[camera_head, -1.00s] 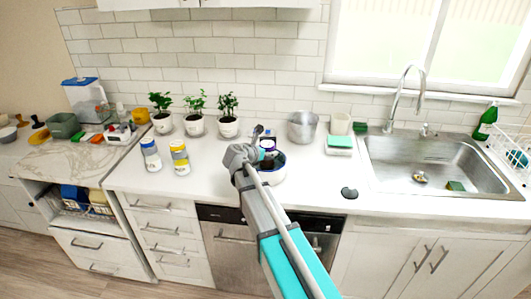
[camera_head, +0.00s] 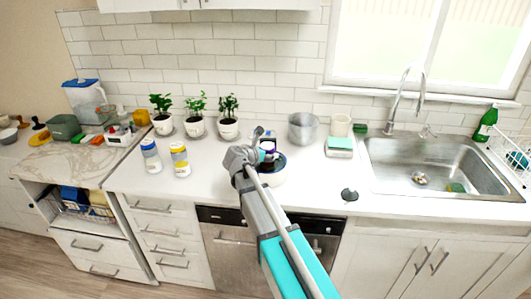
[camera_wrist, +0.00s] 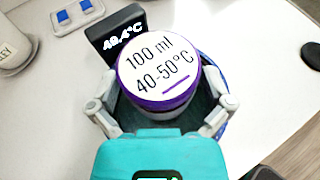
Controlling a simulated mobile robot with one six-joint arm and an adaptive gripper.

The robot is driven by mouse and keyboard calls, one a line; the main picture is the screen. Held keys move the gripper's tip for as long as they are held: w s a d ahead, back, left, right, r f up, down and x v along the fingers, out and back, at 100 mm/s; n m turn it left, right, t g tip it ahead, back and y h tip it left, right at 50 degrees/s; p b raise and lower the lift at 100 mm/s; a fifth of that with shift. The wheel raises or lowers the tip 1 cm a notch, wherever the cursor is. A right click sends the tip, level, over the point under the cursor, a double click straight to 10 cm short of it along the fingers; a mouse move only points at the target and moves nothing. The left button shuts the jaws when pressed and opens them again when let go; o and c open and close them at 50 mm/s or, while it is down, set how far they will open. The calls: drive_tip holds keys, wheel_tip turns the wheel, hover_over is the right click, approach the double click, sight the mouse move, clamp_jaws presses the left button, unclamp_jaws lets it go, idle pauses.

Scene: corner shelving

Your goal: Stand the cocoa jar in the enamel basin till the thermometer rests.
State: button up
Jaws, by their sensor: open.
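The cocoa jar, a round jar with a purple-edged white lid (camera_wrist: 158,68) reading "100 ml 40-50°C", stands in the enamel basin (camera_wrist: 222,82). In the head view, the jar (camera_head: 268,147) and basin (camera_head: 274,178) are partly hidden by my arm. My gripper (camera_wrist: 156,116) is open, with one finger on each side of the jar; I cannot tell whether they touch it. The thermometer (camera_wrist: 112,32), a dark block with a lit display of about 49.4°C, is at the basin's far left edge. The water cannot be made out.
Two jars, one blue-labelled (camera_head: 151,157) and one yellow-labelled (camera_head: 180,160), stand left of the basin. Several potted plants (camera_head: 228,128) line the wall. A metal pot (camera_head: 302,128) is behind right; a dark disc (camera_head: 349,195) lies right. Counter between the jars and basin is clear.

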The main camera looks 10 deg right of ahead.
drive_tip(key=p+v, duration=0.4)
drive_tip(key=v, duration=0.8)
drive_tip(key=shift+d, duration=0.1)
idle(0.4)
drive_tip(key=s+d+f+m+g+y, duration=0.3)
drive_tip(key=s+d+f+m+g, duration=0.2)
drive_tip(key=s+d+f+m, duration=0.45)
drive_tip(key=s+a+f+m+g+y, duration=0.2)
drive_tip(key=s+m+g+y, duration=0.2)
drive_tip(key=s+m+y, duration=0.3)
drive_tip(key=s+m, duration=0.5)
drive_tip(key=m, duration=0.5)
